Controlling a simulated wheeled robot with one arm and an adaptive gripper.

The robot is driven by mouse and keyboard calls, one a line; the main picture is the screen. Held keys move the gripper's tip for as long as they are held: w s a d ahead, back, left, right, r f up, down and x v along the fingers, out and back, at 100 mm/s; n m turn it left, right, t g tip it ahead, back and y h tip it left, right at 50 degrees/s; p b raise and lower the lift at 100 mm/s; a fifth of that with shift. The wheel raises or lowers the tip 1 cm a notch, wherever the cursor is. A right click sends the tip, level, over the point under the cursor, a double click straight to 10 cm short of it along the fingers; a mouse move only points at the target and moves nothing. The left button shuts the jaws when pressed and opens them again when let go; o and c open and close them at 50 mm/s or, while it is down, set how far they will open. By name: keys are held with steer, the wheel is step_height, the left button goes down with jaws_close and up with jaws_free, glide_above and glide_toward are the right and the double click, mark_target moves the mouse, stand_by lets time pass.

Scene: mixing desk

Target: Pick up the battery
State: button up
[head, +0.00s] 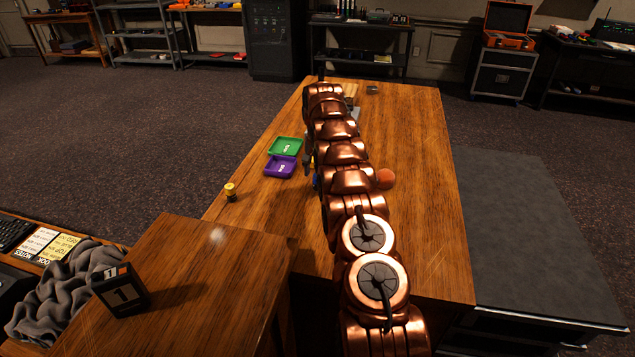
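A small upright yellow and dark cylinder (230,191) stands near the left edge of the wooden desk (413,150). It may be the battery, but it is too small to be sure. My copper arm stretches from the bottom right up over the middle of the desk and hides part of it. My gripper cannot be made out; the arm covers the place where it could be. Small blue, yellow and dark bits show at the arm's left side, too covered to name.
A green tray (285,147) and a purple tray (280,167) lie side by side left of my arm. An orange-red ball (385,179) lies just right of it. A numbered block (121,292) stands on the nearer wooden surface. The desk's right half is mostly clear.

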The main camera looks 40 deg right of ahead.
mark_target(317, 182)
steer(key=shift+a+f+p, duration=0.1)
steer(key=shift+f+p, duration=0.8)
steer(key=shift+f, duration=1.3)
steer(key=shift+c, duration=0.2)
jaws_close()
